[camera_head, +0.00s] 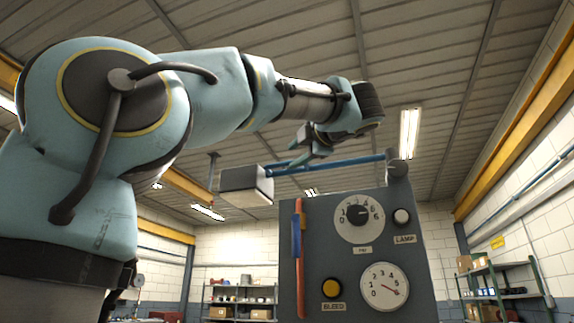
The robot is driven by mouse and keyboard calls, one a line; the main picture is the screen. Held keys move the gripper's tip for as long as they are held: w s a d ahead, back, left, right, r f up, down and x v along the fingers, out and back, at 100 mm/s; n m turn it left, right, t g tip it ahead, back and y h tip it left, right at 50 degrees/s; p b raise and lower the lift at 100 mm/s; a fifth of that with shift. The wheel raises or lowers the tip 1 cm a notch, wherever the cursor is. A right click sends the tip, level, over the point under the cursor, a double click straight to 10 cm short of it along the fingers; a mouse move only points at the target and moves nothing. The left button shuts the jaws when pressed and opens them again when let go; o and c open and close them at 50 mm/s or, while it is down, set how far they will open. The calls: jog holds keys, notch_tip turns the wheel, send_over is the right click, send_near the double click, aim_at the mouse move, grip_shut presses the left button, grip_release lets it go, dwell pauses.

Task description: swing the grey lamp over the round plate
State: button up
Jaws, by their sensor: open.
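The grey lamp (243,182) is a box-shaped head with a pale underside, at the left end of a blue bar (345,162). The bar runs right to a dark pivot (397,167) on top of a grey panel. The lamp head hangs out left of the panel. My gripper (296,154) is open, just above the left part of the bar and right of the lamp head. I cannot tell whether it touches the bar. I see no round plate that I can make out for certain.
The grey panel (340,285) carries a knob (359,212), a LAMP button (401,217), a yellow BLEED button (330,288) and a gauge (384,287). A red and blue lever (299,260) stands at its left edge. Shelves (500,285) are far behind. Space left of the lamp looks free.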

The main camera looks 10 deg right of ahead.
aim_at(282, 163)
jog(key=p+x, duration=0.3)
jog(key=x, duration=0.6)
grip_shut()
jog(key=shift+d+f, duration=0.1)
dwell(1.2)
